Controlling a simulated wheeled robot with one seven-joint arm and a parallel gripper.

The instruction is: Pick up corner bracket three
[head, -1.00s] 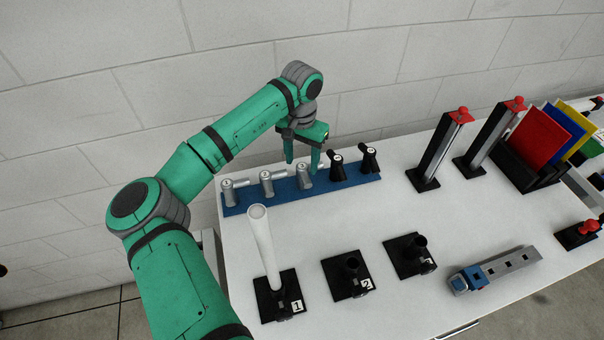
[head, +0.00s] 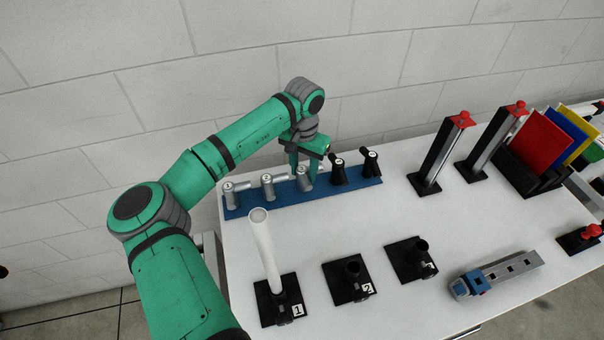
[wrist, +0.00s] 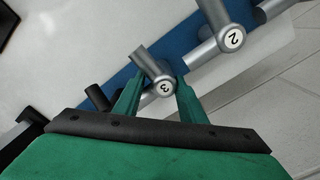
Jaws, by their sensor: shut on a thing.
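Corner bracket three is a grey metal bracket (head: 305,178) with a round white label marked 3. It stands in the middle of the blue rack (head: 246,205) at the back of the table. In the wrist view bracket three (wrist: 151,72) sits between the two green fingertips. My gripper (head: 305,172) reaches down from above and is shut on this bracket. It also shows in the wrist view (wrist: 155,88). The bracket still appears in line with its neighbours on the rack; I cannot tell whether it has any gap beneath it.
Grey brackets one (head: 230,196) and two (head: 268,187) stand left on the rack, close by. Two black brackets (head: 339,174) (head: 371,166) stand right. Black numbered holders, one with a tall white tube (head: 264,250), stand in front. Clear table lies between them and the rack.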

